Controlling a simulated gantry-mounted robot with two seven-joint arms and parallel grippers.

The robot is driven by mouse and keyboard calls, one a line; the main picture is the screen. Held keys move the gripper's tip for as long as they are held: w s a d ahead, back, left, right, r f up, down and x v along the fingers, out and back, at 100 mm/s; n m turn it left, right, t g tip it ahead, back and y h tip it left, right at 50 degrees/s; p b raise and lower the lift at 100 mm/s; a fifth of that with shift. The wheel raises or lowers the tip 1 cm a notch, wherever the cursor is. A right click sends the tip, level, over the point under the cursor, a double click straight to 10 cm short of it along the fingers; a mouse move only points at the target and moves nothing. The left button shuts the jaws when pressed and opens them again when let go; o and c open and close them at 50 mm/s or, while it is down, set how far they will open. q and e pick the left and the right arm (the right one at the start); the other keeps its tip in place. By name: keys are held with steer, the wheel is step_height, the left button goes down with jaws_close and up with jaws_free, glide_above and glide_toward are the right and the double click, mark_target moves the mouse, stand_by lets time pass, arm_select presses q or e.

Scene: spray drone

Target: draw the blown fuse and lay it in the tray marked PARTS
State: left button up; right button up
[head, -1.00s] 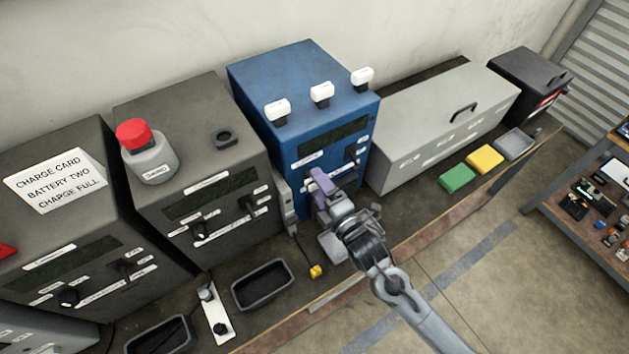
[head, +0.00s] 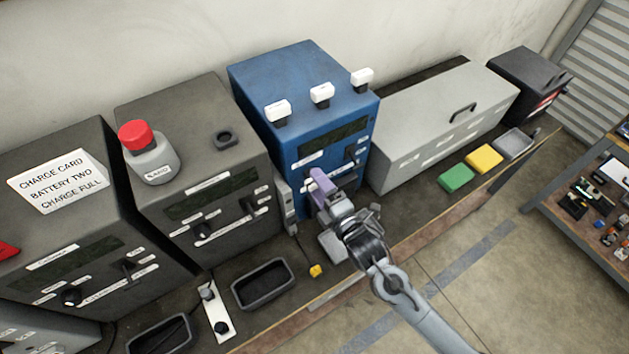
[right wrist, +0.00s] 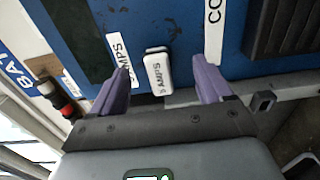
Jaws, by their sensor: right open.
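The blue unit (head: 290,75) stands in the middle of the bench. My right gripper (head: 317,183) is at its front face, with its purple fingers open. Three white-topped plugs (head: 321,93) stand on the unit's top. I cannot read a PARTS mark on any tray. My left gripper is not in view.
A long grey case (head: 445,125) stands right of the blue unit. A yellow-ended cord (head: 315,271) lies below my gripper.

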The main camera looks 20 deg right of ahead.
stand_by(0.3)
jaws_close()
stand_by(0.6)
steer(key=shift+p+v, duration=1.65)
steer(key=shift+v, duration=1.3)
